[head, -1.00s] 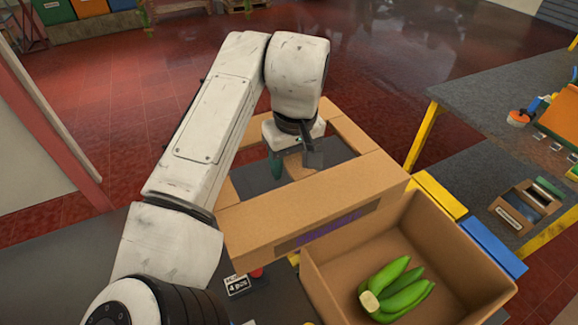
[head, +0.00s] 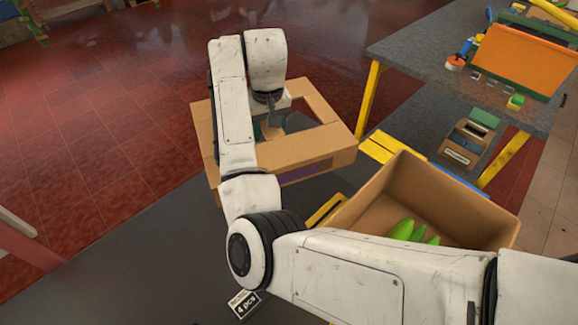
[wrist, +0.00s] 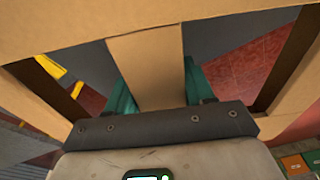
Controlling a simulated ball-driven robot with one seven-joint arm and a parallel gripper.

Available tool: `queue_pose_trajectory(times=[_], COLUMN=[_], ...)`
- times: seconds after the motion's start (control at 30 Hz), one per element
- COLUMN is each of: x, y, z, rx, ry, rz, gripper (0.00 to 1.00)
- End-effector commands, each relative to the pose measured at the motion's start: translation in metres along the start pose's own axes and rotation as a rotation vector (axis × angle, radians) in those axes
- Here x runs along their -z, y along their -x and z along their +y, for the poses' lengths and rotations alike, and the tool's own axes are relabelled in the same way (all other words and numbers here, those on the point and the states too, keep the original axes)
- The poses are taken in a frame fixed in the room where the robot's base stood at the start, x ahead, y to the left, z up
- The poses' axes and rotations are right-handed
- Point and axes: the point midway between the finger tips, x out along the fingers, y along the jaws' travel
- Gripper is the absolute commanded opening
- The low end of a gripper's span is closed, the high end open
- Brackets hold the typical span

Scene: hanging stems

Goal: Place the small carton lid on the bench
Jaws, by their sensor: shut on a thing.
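The small carton lid (head: 328,160) is a brown cardboard frame with open windows and a purple patch on its front side. My gripper (head: 270,127) is shut on the lid's middle strip and holds it level, left of and behind the open carton. In the wrist view the green fingers stand on either side of the cardboard strip (wrist: 150,65); their tips are hidden. A dark grey bench top (head: 130,270) lies in front of and below the lid. Whether the lid touches anything beneath it cannot be told.
An open carton (head: 470,207) with green bananas (head: 405,230) stands at the right, partly behind my arm. A grey table (head: 420,65) with yellow legs and an orange panel stands at the back right. A "4 pcs" card (head: 243,304) is at the bottom. The bench's left part is clear.

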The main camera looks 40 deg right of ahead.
Motion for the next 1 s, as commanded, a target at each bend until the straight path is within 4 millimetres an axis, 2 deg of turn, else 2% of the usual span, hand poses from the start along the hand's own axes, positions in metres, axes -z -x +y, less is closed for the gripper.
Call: queue_pose_trajectory(times=[0.2,0.63,0.77,1.0], x=[-0.005,-0.011,-0.011,-0.011], y=[-0.037,-0.085,-0.093,-0.093], z=[0.0,0.0,0.001,0.001], rx=[0.0,0.0,0.001,0.0], ry=[0.0,0.0,-0.001,-0.001], rz=[-0.002,-0.001,0.001,0.001], gripper=[0.07,0.07,0.07,0.07])
